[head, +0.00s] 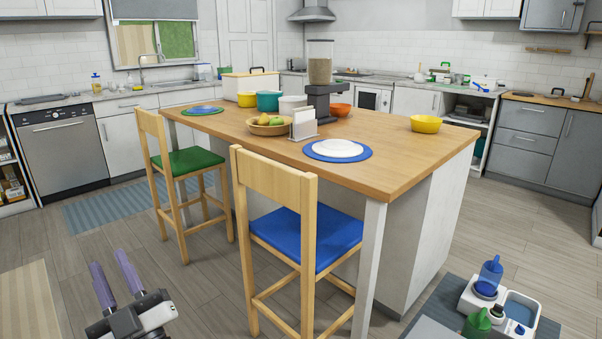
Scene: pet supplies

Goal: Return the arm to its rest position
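My gripper (116,281) shows at the lower left of the head view, with two purple fingers pointing up. The fingers stand apart with a gap between them, and nothing shows between them. The gripper is over the wooden floor, in front of the chairs and apart from them. The rest of my arm is cut off by the bottom edge of the picture.
A kitchen island (420,155) with bowls and a food dispenser fills the middle. A chair with a blue seat (310,238) and one with a green seat (188,162) stand at its near side. A pet water station (487,298) sits at the lower right.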

